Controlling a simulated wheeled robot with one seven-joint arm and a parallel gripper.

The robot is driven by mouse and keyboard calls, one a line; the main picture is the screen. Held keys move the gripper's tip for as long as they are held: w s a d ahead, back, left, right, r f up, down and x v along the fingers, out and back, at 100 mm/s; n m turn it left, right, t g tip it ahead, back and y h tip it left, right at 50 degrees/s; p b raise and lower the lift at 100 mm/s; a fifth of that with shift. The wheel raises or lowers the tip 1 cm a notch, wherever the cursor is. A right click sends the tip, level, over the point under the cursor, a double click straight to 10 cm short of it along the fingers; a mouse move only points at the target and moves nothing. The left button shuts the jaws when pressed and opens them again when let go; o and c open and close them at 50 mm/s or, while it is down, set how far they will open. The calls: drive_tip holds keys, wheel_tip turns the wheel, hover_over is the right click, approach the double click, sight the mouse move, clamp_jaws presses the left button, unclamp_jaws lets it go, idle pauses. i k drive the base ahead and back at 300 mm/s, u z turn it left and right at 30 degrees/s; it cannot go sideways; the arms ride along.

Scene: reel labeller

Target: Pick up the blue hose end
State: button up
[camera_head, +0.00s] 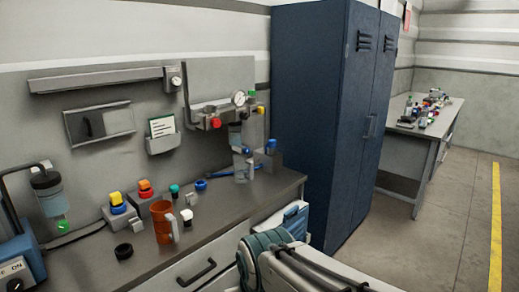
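A small bright blue piece (201,184) lies on the grey counter toward the back. A thin blue length runs from it to the right, toward the foot of the air unit on the wall. It looks like the blue hose end, but it is too small to be sure. Another blue part (271,145) sits higher, on a grey block near the cabinet. My arm shows at the bottom of the view, white and teal, in front of the counter drawers. I cannot make out my gripper's fingers, and nothing is seen touching the blue piece.
A tall blue cabinet (315,120) borders the counter's right. Floor is open at right.

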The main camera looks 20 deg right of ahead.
sight(271, 144)
drive_tip(key=z, duration=0.6)
drive_tip(key=i, duration=0.65)
drive_tip(key=z, duration=1.4)
drive_tip(key=i, duration=1.35)
drive_tip(key=u, duration=0.4)
drive_tip(key=i, duration=1.1)
drive_tip(key=u, duration=1.1)
drive_tip(key=i, duration=0.35)
drive_tip(key=u, duration=0.4)
